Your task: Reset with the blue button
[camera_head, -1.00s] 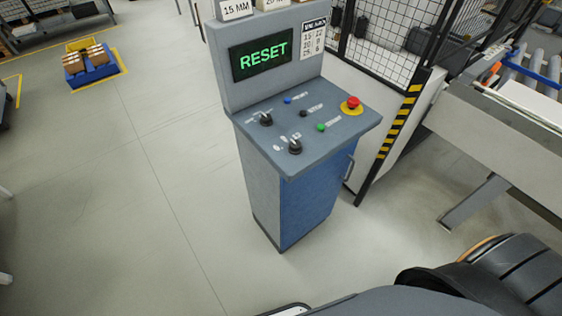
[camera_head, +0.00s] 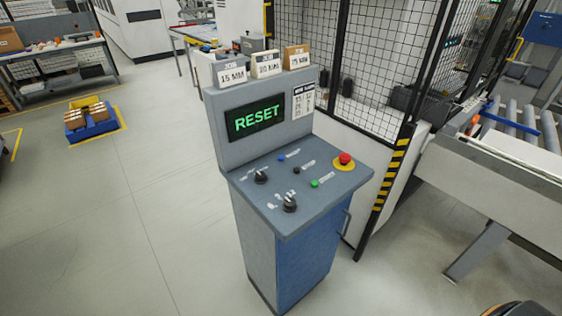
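A grey and blue control console (camera_head: 290,250) stands in the middle of the head view. The small blue button (camera_head: 281,157) is at the back of its sloped panel. A black button (camera_head: 296,170), a green button (camera_head: 314,183), two black knobs (camera_head: 261,176) and a red emergency stop on a yellow ring (camera_head: 345,159) share the panel. The screen (camera_head: 257,117) shows RESET in green letters. Neither of my grippers is in view.
A black mesh fence (camera_head: 370,60) and a roller conveyor (camera_head: 520,130) are to the right. A blue tray with boxes (camera_head: 91,126) is on the floor at left, where the floor is open.

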